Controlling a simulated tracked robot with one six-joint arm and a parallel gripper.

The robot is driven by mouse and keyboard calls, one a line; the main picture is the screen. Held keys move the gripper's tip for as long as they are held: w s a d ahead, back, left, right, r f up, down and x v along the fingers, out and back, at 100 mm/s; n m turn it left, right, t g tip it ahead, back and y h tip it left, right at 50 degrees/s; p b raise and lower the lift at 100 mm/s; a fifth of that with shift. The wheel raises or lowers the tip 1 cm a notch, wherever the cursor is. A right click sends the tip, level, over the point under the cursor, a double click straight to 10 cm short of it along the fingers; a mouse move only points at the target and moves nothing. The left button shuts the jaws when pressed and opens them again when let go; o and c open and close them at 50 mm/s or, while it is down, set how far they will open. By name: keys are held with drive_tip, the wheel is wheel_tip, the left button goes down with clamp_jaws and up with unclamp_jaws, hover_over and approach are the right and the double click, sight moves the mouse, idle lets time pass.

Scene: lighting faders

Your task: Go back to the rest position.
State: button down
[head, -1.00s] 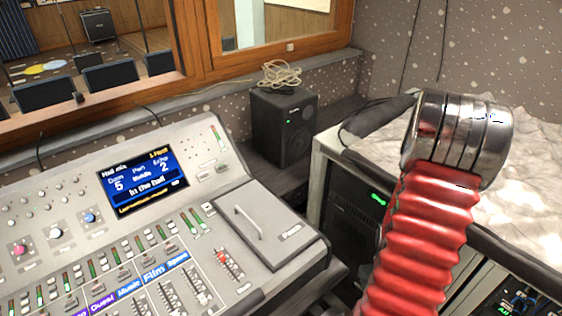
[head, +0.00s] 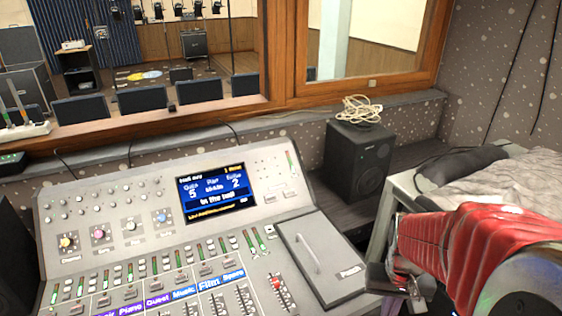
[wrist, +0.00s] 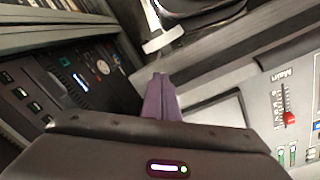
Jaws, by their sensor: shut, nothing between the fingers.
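My gripper (wrist: 162,97) shows in the wrist view with its purple fingers closed together and nothing between them. It is apart from the mixing desk. The desk (head: 75,204) fills the lower left and middle of the head view. The red-capped fader (head: 277,283) is near the desk's right end; in the wrist view this Main fader (wrist: 289,118) lies to the right of my fingers. In the head view my red arm is at the lower right, with metal parts at its left end; I cannot make out the fingers there.
A lit display (head: 216,194) is on the desk, and a grey lidded panel (head: 322,258) at its right. A black speaker (head: 358,165) with a coiled cable (head: 360,109) on top stands behind. A rack (wrist: 85,75) shows left of my fingers in the wrist view.

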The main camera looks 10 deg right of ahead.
drive_tip(key=w+a+r+n+t, duration=0.1)
drive_tip(key=a+r+n+t, duration=0.4)
drive_tip(key=a+r, duration=1.1)
drive_tip(key=shift+w+a+t+y, duration=0.3)
drive_tip(key=shift+a+t, duration=0.1)
drive_tip(key=shift+a, duration=0.2)
drive_tip(key=shift+f, duration=0.1)
